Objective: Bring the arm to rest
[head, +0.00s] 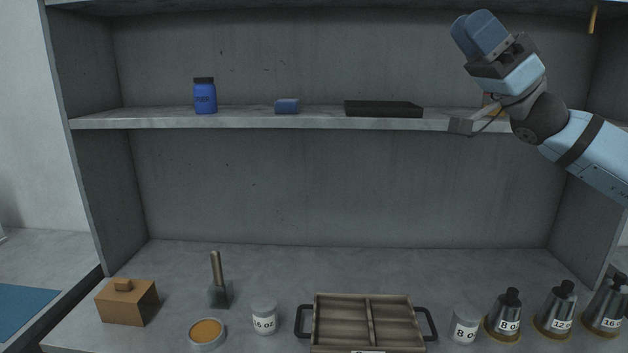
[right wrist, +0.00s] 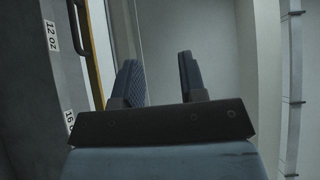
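My right gripper (head: 478,35) is raised at the upper right of the head view, in front of the shelf. In the right wrist view its two dark fingers (right wrist: 160,80) stand apart with nothing between them. The right arm comes in from the right edge. My left gripper is not in view.
The upper shelf (head: 240,119) holds a blue jar (head: 205,97), a blue block (head: 287,106) and a black slab (head: 383,109). Space between shelf and counter is clear.

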